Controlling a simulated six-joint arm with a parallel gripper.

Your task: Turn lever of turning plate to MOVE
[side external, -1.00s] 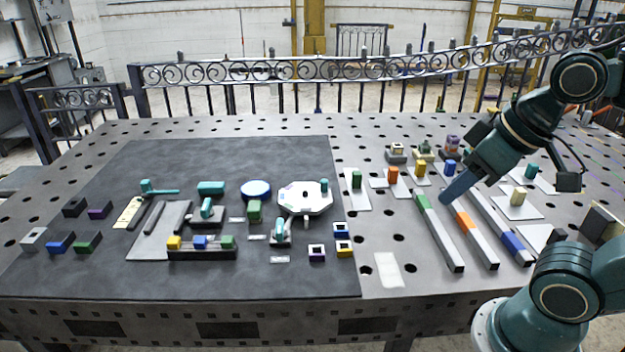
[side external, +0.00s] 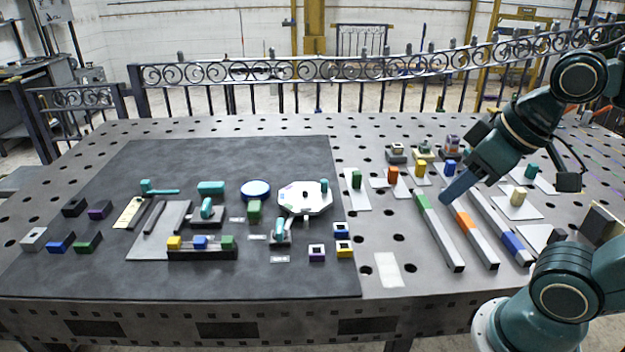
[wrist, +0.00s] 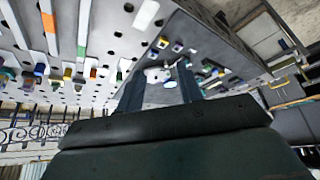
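The turning plate (side external: 300,201) is a white, roughly octagonal plate on the dark mat, right of the blue round disc (side external: 256,190). A small teal upright lever (side external: 324,186) stands at its right edge. Any MOVE lettering is too small to read. My gripper (side external: 446,198) hangs over the right part of the table, well right of the plate, near the long bars. In the wrist view my gripper (wrist: 162,70) has its two fingers apart with nothing visible held. The white plate (wrist: 156,75) shows far off between the fingers.
Several long bars with coloured sliders, such as the green slider (side external: 422,203), lie below and around my gripper. Small coloured blocks on white plates stand behind them. The dark mat (side external: 300,270) holds several teal-handled fixtures and small boxes. A metal fence runs behind the table.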

